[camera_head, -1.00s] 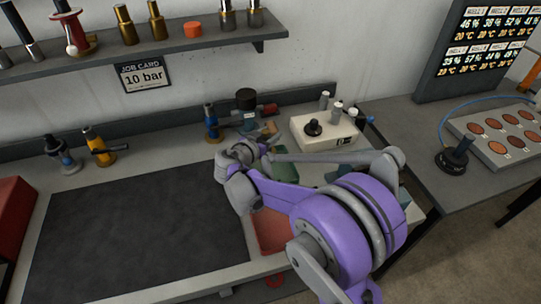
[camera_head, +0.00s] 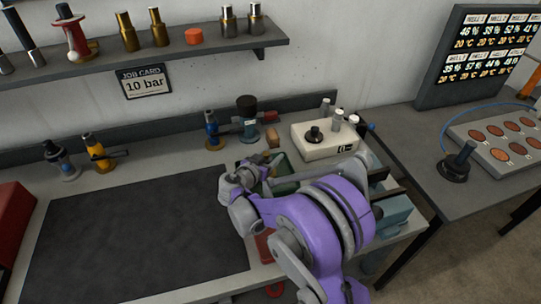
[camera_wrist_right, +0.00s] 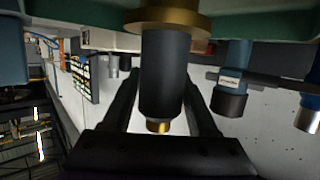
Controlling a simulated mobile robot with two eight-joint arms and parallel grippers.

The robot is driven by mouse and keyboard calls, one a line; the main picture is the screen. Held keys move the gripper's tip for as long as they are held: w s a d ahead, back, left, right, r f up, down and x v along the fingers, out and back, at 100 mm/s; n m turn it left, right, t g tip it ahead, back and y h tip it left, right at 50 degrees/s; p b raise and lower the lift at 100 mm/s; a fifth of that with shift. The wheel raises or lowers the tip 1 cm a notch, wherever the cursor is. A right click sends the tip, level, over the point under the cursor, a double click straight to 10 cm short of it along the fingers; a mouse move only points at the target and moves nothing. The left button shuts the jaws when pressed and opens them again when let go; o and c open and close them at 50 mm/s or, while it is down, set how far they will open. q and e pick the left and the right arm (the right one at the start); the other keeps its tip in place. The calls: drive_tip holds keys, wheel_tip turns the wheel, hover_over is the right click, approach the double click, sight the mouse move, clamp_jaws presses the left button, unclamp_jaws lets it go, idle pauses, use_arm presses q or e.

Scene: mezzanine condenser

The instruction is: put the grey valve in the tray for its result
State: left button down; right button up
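The grey valve (camera_wrist_right: 166,75) has a dark grey body with a brass flange and a small brass tip; it fills the middle of the right wrist view. My right gripper (camera_wrist_right: 164,85) has a finger on each side of its body, seemingly touching. In the head view the gripper (camera_head: 262,172) is mostly hidden by its arm and the valve cannot be made out. A green tray (camera_head: 285,188) shows partly behind the arm; its green surface is behind the flange in the wrist view. Whether the flange rests on it is unclear. A red tray (camera_head: 263,247) is mostly covered. My left gripper is not in view.
A cream box with a black knob (camera_head: 322,144), a blue valve (camera_head: 211,130) and a black-capped valve (camera_head: 248,120) stand behind the arm. A yellow valve (camera_head: 97,152) is at left. The job card (camera_head: 144,81) reads 10 bar. The dark mat (camera_head: 130,235) is clear.

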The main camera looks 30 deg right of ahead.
drive_tip(key=shift+o, duration=1.1)
